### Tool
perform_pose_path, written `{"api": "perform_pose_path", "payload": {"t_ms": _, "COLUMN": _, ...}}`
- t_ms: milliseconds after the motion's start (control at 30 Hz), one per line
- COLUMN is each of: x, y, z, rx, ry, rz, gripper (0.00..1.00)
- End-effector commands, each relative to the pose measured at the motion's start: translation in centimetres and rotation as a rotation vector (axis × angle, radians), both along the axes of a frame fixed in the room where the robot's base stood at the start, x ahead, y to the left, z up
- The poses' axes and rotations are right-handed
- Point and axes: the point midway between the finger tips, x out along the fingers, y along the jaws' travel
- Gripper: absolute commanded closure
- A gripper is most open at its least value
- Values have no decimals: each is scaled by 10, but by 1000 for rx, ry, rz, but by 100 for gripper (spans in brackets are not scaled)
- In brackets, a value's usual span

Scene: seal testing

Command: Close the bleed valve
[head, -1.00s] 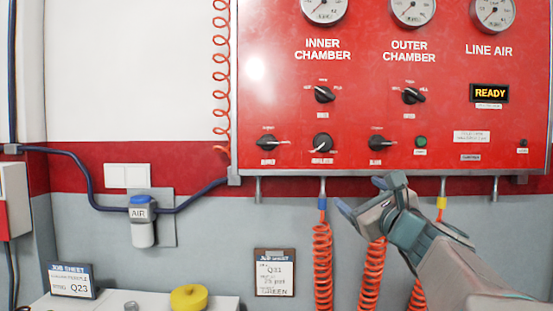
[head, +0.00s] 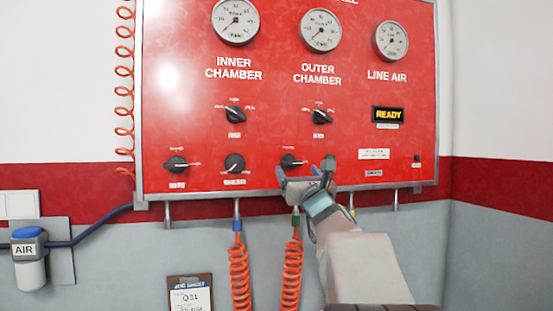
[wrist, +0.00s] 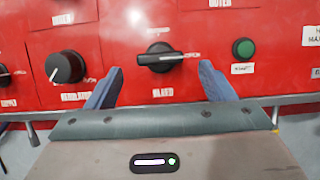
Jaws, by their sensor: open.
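The bleed valve is a black rotary knob (head: 290,161) in the lower row of the red panel, right of the regulator knob. It also shows in the wrist view (wrist: 160,57), where its white pointer line lies about level and points right; the label below is blurred. My gripper (head: 307,172) is at the panel's lower edge, just right of and below this knob. In the wrist view my gripper (wrist: 157,88) is open, with one blue finger either side of the knob and slightly below it. The fingers do not appear to touch it.
The regulator knob (wrist: 65,67) is left of my left finger. A green button (wrist: 243,48) is close to my right finger. Orange coiled hoses (head: 239,275) hang below the panel (head: 350,175).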

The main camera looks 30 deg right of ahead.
Motion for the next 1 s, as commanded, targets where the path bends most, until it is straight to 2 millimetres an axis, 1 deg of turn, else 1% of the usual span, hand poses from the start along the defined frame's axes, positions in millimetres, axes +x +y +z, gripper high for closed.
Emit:
{"api": "perform_pose_path", "payload": {"t_ms": 33, "x": 9, "y": -2, "z": 7, "rx": 1, "ry": 1, "rz": 1, "gripper": 24}}
{"api": "perform_pose_path", "payload": {"t_ms": 100, "x": 18, "y": -5, "z": 10, "rx": 1, "ry": 2, "rz": 0, "gripper": 24}}
{"api": "perform_pose_path", "payload": {"t_ms": 300, "x": 35, "y": -9, "z": 16, "rx": 0, "ry": 1, "rz": 1, "gripper": 24}}
{"api": "perform_pose_path", "payload": {"t_ms": 433, "x": 39, "y": -9, "z": 17, "rx": -1, "ry": 0, "rz": 1, "gripper": 24}}
{"api": "perform_pose_path", "payload": {"t_ms": 667, "x": 39, "y": -9, "z": 16, "rx": -1, "ry": 0, "rz": 1, "gripper": 24}}
{"api": "perform_pose_path", "payload": {"t_ms": 700, "x": 39, "y": -9, "z": 16, "rx": -1, "ry": 0, "rz": 1, "gripper": 29}}
{"api": "perform_pose_path", "payload": {"t_ms": 767, "x": 39, "y": -10, "z": 16, "rx": -1, "ry": 1, "rz": 1, "gripper": 46}}
{"api": "perform_pose_path", "payload": {"t_ms": 800, "x": 39, "y": -10, "z": 16, "rx": -1, "ry": 1, "rz": 1, "gripper": 57}}
{"api": "perform_pose_path", "payload": {"t_ms": 833, "x": 39, "y": -10, "z": 16, "rx": -1, "ry": 1, "rz": 1, "gripper": 65}}
{"api": "perform_pose_path", "payload": {"t_ms": 867, "x": 39, "y": -10, "z": 16, "rx": -1, "ry": 1, "rz": 1, "gripper": 68}}
{"api": "perform_pose_path", "payload": {"t_ms": 1000, "x": 39, "y": -10, "z": 16, "rx": -3, "ry": 2, "rz": 0, "gripper": 68}}
